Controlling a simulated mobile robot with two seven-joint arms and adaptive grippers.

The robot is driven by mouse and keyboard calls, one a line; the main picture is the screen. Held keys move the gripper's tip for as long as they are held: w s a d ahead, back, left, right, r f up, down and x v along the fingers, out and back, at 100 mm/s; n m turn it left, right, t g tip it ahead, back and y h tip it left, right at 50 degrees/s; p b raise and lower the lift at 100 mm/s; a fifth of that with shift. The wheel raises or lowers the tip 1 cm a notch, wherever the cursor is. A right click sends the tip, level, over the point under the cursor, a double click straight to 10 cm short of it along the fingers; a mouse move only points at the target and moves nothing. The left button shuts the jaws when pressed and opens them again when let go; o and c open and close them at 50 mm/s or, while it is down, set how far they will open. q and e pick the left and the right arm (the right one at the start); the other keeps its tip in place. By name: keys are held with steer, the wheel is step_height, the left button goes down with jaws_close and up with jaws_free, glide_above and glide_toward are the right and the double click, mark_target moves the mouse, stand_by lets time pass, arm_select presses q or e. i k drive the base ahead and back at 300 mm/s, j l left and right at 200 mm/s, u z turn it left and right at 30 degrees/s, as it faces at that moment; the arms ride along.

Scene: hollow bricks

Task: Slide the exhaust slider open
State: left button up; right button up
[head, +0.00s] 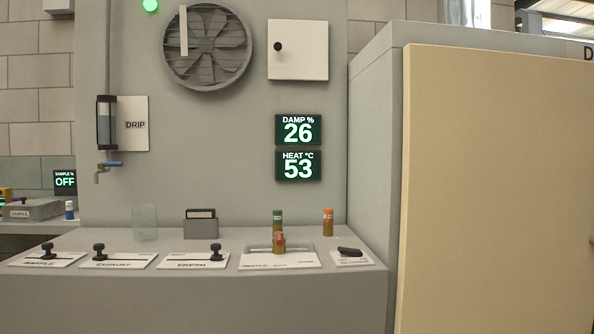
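The exhaust slider is a white plate (118,261) labelled EXHAUST on the grey console top. Its black knob (99,251) stands near the left end of a dark slot that runs to the right. Similar plates flank it: one on the left with a knob (48,250) near its middle, its label hard to read, and the FRESH plate (188,262) on the right with its knob (215,252) near the right end. Neither of my grippers shows in the head view.
A clear cup (145,222) and a grey block (200,226) stand behind the sliders. A lever plate (279,262) and a black switch (349,252) are to the right. A large cream door (490,190) fills the right side. A fan (208,47) is on the wall.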

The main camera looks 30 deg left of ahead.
mark_target(98, 248)
steer(key=u, duration=1.75)
